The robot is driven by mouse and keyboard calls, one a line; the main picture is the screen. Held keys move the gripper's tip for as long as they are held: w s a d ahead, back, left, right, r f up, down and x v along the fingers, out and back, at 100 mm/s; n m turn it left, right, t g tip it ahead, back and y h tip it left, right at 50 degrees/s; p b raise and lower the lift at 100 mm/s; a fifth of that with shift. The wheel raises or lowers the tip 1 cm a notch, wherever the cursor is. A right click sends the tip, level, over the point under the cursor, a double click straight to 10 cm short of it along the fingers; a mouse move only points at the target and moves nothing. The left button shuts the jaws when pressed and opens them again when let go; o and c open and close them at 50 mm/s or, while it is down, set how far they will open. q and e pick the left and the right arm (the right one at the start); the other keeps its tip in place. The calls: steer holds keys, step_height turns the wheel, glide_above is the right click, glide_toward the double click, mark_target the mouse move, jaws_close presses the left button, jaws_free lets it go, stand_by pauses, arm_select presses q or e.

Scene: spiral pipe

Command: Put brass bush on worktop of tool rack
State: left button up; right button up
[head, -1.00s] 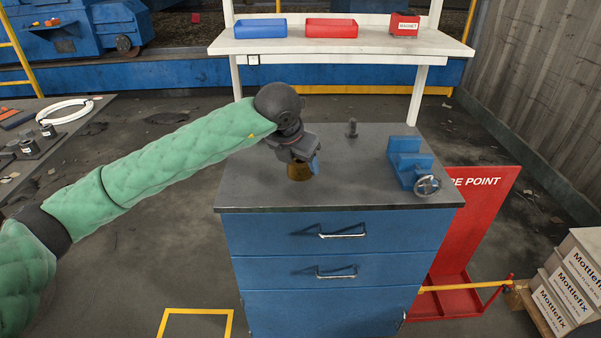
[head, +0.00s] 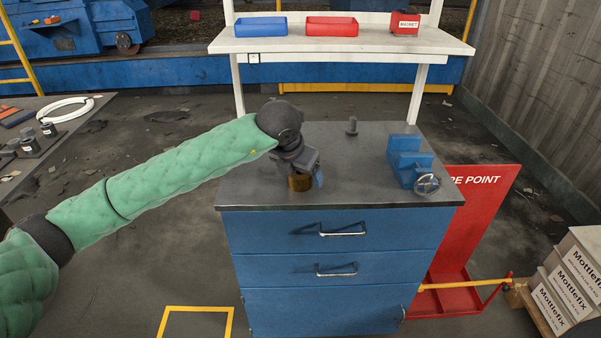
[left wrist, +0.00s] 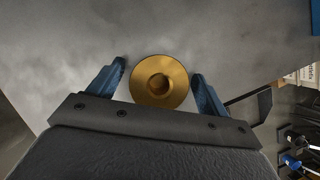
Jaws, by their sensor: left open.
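The brass bush (head: 300,183) is upright at the front left of the dark grey worktop (head: 345,190) on the blue drawer cabinet. I cannot tell for sure whether its base touches the top. My left gripper (head: 302,174) is directly above it, pointing down. In the left wrist view the bush (left wrist: 159,81) shows as a gold ring with a central hole, between the blue fingers of the open left gripper (left wrist: 159,76). A narrow gap shows on each side. My right gripper is not in view.
Behind, a white bench (head: 340,44) carries a blue bin (head: 260,27), a red bin (head: 331,27) and a red magnet box (head: 405,23). The worktop's middle is clear.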

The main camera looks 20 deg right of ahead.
arm_select(q)
steer(key=shift+r, duration=0.2)
steer(key=v, duration=1.2)
steer(key=shift+b, duration=0.35)
steer(key=shift+f, duration=0.1)
